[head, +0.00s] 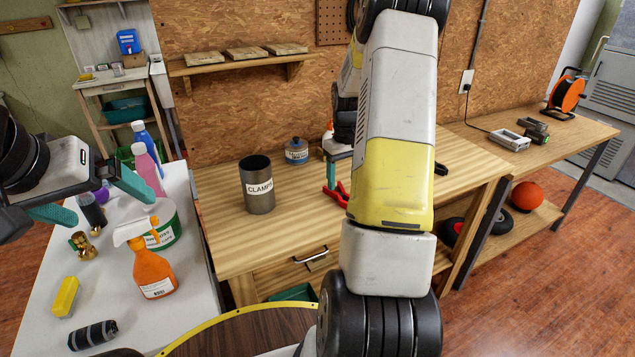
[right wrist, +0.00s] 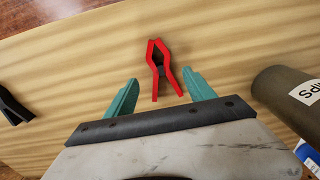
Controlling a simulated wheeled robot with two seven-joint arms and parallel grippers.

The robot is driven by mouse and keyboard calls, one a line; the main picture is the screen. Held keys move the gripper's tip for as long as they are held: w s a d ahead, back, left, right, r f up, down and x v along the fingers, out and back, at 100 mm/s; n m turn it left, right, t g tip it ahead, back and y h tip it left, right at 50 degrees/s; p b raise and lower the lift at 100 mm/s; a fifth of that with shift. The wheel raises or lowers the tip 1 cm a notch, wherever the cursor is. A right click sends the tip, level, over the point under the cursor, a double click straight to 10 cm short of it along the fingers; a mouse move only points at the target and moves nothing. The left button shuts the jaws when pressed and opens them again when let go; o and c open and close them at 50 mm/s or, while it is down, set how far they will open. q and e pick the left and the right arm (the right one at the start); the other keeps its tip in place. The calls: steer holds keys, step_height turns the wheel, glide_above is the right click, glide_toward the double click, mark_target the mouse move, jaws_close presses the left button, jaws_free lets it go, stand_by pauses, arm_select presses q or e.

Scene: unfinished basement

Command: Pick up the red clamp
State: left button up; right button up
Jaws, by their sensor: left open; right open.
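The red clamp (head: 338,194) lies on the wooden workbench (head: 225,228), partly hidden behind my right arm in the head view. In the right wrist view the red clamp (right wrist: 160,68) lies ahead, with its handles pointing toward my right gripper (right wrist: 161,77). That gripper is open, its teal fingers on either side of the clamp's handle end; contact is not visible. In the head view one teal finger shows beside my arm, above the clamp. My left gripper (head: 114,208) is open and empty over the white table at the left.
A dark can labelled CLAMPS (head: 258,186) stands left of the clamp; a blue-grey jar (head: 297,151) stands behind. A black object (right wrist: 14,106) lies on the bench's other side. Bottles and an orange spray bottle (head: 152,268) crowd the white table (head: 110,335). Bench between can and clamp is clear.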

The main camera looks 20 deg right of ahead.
mark_target(341, 194)
step_height(341, 194, down, 5)
steer(key=shift+w+r, duration=0.15)
steer(key=shift+a, duration=0.1)
jaws_close()
